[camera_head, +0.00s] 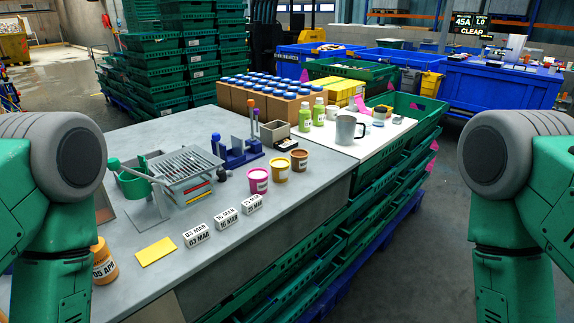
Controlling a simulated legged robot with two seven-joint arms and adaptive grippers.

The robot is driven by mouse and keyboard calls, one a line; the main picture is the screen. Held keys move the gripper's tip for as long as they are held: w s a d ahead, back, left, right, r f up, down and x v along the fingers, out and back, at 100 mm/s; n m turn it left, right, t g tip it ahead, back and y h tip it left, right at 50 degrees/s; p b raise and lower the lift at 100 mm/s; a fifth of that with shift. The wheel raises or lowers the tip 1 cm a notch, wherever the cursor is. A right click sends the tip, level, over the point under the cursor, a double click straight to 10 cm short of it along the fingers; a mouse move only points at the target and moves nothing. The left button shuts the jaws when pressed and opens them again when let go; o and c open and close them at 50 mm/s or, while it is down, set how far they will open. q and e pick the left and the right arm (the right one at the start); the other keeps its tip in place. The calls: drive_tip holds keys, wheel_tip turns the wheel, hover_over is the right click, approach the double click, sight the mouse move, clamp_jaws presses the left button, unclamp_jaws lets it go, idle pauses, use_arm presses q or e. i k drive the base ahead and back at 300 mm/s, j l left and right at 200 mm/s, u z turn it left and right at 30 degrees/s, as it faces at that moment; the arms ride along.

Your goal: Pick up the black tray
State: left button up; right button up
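A small black open-topped box or tray (275,131) stands on the grey table (325,190), between the blue stand and the green bottles. It has a paler front, and I cannot tell for sure whether it is the black tray. My left and right arms show only as large green and grey links at the two picture edges. Neither gripper is in view, and nothing is seen touching the box.
On the table are a metal grill-like device (185,170), a blue stand (237,152), pink (258,180) and yellow (279,170) cups, date blocks (197,235), a yellow card (156,251), green bottles (305,119) and a grey mug (346,130). Green crates (375,187) line the right side.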

sight(285, 145)
drive_tip(key=i+l+z, duration=0.45)
drive_tip(key=i+l, duration=0.6)
drive_tip(key=i+j, duration=0.05)
drive_tip(key=i, duration=0.05)
